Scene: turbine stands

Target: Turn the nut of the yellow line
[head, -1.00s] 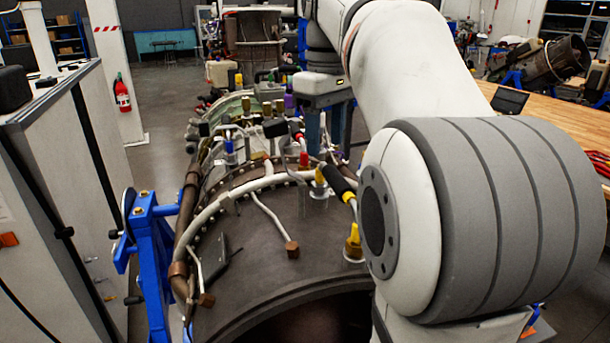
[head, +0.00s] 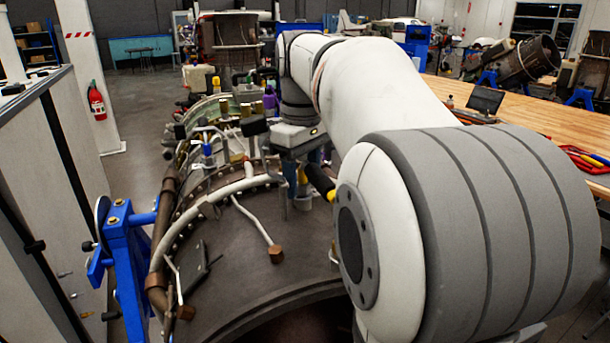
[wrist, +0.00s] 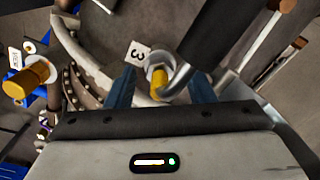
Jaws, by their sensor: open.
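In the wrist view, a yellow fitting (wrist: 158,77) with a pale metal collar stands between the blue fingers of my gripper (wrist: 160,90). The fingers are open, one on each side, with gaps to the fitting. A curved grey pipe end passes close on its right, running from a thick black sleeve (wrist: 208,32). A tag marked 3 (wrist: 138,53) lies just beyond the fitting. In the head view my gripper's fingertips are hard to make out; a yellow end (head: 331,195) shows beside the black sleeve (head: 320,180), partly behind my arm.
Another yellow-ended fitting (wrist: 30,77) stands at the left in the wrist view. In the head view, the turbine casing (head: 240,240) carries several pipes and capped fittings. A blue stand (head: 130,260) is at its left, a wooden bench (head: 500,120) at the right.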

